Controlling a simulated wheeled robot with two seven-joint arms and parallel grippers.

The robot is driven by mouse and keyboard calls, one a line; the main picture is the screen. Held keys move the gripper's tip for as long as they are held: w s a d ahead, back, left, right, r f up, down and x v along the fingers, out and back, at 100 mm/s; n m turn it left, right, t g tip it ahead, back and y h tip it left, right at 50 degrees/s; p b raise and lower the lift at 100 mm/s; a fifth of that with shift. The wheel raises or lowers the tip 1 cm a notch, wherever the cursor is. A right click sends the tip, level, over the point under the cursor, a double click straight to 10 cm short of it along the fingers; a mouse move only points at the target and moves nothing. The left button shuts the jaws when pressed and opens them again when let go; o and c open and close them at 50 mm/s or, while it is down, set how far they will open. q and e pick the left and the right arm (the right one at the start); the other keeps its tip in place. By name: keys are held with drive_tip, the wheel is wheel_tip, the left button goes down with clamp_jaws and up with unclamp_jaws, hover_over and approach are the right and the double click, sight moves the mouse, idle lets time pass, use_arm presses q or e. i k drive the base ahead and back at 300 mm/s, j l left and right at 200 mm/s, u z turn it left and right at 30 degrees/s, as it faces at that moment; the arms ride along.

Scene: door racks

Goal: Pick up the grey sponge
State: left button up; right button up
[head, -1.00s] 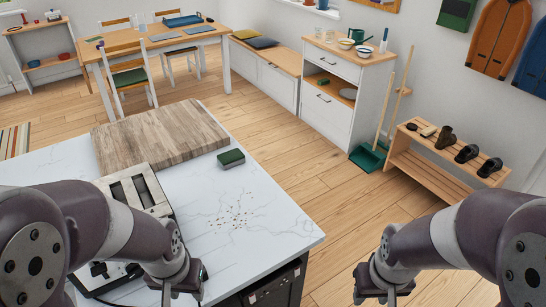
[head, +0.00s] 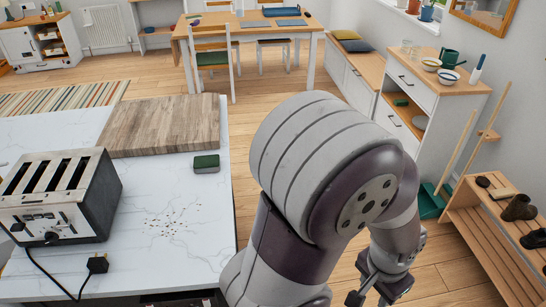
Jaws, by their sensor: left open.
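A small sponge-like block (head: 206,163) lies on the white marble counter (head: 185,262), beside the wooden board. Its top is dark green and its lower side looks darker; I see no plainly grey sponge. My left gripper (head: 372,292) is at the lower right, open and empty, over the floor beyond the counter's right edge. It is well apart from the block. My left arm fills the middle of the view and hides part of the floor and perhaps the counter's edge. My right gripper is out of view.
A toaster (head: 60,195) with a cord and black plug (head: 97,264) stands on the counter's left. Crumbs (head: 172,219) lie in front of the block. A wooden board (head: 163,124) lies behind it. A shoe rack (head: 490,235) and white cabinet (head: 425,95) stand right.

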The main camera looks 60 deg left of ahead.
sight(208, 163)
drive_tip(key=i+u, duration=0.4)
drive_tip(key=i+l+u, duration=0.15)
drive_tip(key=i+u, duration=0.2)
drive_tip(key=i+l+u, duration=0.25)
drive_tip(key=i+u, duration=0.15)
drive_tip(key=i+j+u, duration=0.15)
drive_tip(key=u, duration=0.3)
drive_tip(key=i+u, duration=0.65)
drive_tip(key=u, duration=0.3)
drive_tip(key=i+l+u, duration=0.15)
drive_tip(key=i+u, duration=0.15)
drive_tip(key=u, duration=0.15)
drive_tip(key=i+l+u, duration=0.2)
drive_tip(key=u, duration=0.25)
drive_tip(key=i+l+u, duration=0.2)
drive_tip(key=l+u, duration=0.25)
drive_tip(key=i+l+u, duration=0.15)
drive_tip(key=u, duration=0.3)
drive_tip(key=i+l+u, duration=0.15)
drive_tip(key=u, duration=0.35)
drive_tip(key=i+l+u, duration=0.15)
drive_tip(key=u, duration=0.3)
drive_tip(key=i+l+u, duration=0.1)
drive_tip(key=l+u, duration=0.15)
drive_tip(key=u, duration=0.25)
drive_tip(key=l+u, duration=0.25)
drive_tip(key=u, duration=0.2)
